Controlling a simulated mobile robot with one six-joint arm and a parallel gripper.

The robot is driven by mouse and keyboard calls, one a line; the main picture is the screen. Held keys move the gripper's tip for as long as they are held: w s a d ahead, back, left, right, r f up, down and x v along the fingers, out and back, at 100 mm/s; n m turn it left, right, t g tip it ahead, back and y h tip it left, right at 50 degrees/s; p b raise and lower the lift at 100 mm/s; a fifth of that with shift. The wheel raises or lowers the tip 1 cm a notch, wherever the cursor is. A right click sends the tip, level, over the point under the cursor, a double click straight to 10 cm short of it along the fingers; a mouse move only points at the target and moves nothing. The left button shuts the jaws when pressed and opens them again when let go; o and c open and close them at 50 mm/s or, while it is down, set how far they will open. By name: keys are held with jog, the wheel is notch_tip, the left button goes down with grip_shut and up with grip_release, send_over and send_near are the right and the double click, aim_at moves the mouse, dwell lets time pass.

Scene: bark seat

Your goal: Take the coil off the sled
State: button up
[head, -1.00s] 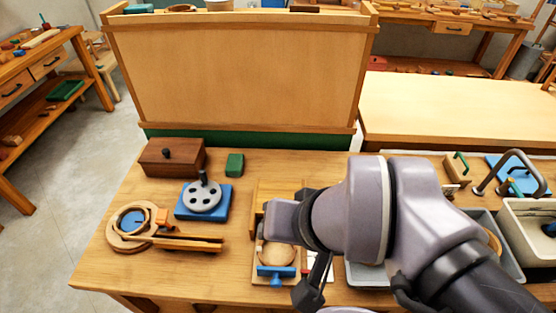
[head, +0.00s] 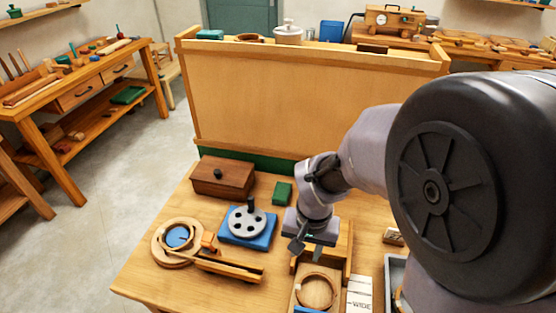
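In the head view, a round, light-brown coil (head: 317,291) lies in a shallow wooden tray-like holder, which I take to be the sled (head: 341,275). A blue piece (head: 310,309) shows at the sled's near end, cut off by the bottom edge of the picture. My gripper (head: 307,250) points down above the far end of the sled, behind the coil and apart from it. Dark finger parts show under the grey wrist, but their gap is not clear. Nothing is visibly held.
Left of the sled are a wooden ring with a blue centre (head: 160,246), a wooden channel (head: 230,268), a crank disc on a blue base (head: 247,238), a green block (head: 282,192) and a brown box (head: 222,176). A tall wooden panel (head: 300,100) stands behind. A white "WIDE" card (head: 359,294) lies right of the sled.

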aim_at(299, 287)
notch_tip(299, 287, down, 3)
jog(key=shift+w+a+f+g, duration=0.1)
jog(key=shift+w+g, duration=0.05)
jog(key=shift+g, duration=0.15)
notch_tip(299, 287, down, 17)
jog(key=b, duration=0.7)
jog(key=shift+f, duration=0.15)
grip_shut()
